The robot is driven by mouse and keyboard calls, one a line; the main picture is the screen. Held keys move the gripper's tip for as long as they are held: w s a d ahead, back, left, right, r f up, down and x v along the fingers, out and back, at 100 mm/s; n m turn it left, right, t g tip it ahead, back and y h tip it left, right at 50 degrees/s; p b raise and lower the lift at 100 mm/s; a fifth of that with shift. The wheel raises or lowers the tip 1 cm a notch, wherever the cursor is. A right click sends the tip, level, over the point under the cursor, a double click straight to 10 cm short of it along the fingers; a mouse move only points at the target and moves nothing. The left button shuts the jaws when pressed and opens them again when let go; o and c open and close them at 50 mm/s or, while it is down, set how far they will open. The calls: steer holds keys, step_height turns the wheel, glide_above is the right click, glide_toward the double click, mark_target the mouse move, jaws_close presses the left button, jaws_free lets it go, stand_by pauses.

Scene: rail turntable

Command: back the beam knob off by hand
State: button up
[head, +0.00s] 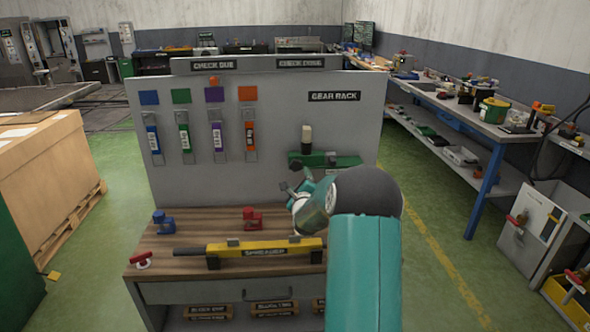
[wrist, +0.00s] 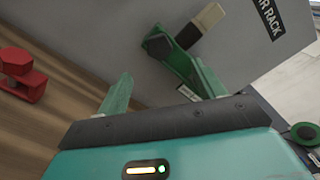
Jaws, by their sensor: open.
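A green fixture (head: 345,161) is mounted on the grey panel below the GEAR RACK label. A cream-and-dark handle (head: 306,139) stands up from it, and a dark round end (head: 295,165) shows at its left. In the wrist view the green fixture (wrist: 178,52) lies beyond my fingers, its lower part behind the right finger. A yellow beam (head: 220,251) with a dark bar lies on the bench. I cannot tell which part is the beam knob. My gripper (head: 300,190) is in front of the panel, below the fixture. In the wrist view its fingers (wrist: 163,86) are apart, with nothing between them.
Red (head: 252,217) and blue (head: 163,222) clamp-like pieces and a red-handled part (head: 142,260) sit on the wooden bench (head: 195,238). Several tagged tools hang on the panel (head: 285,105). A large crate (head: 40,180) stands left. Green floor is open at right.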

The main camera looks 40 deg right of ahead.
mark_target(296, 166)
steer(key=x, duration=0.9)
steer(key=shift+w+d+f, duration=0.1)
steer(key=shift+w+d, duration=0.05)
steer(key=shift+w, duration=0.15)
steer(key=c, duration=1)
steer(key=shift+n, duration=0.3)
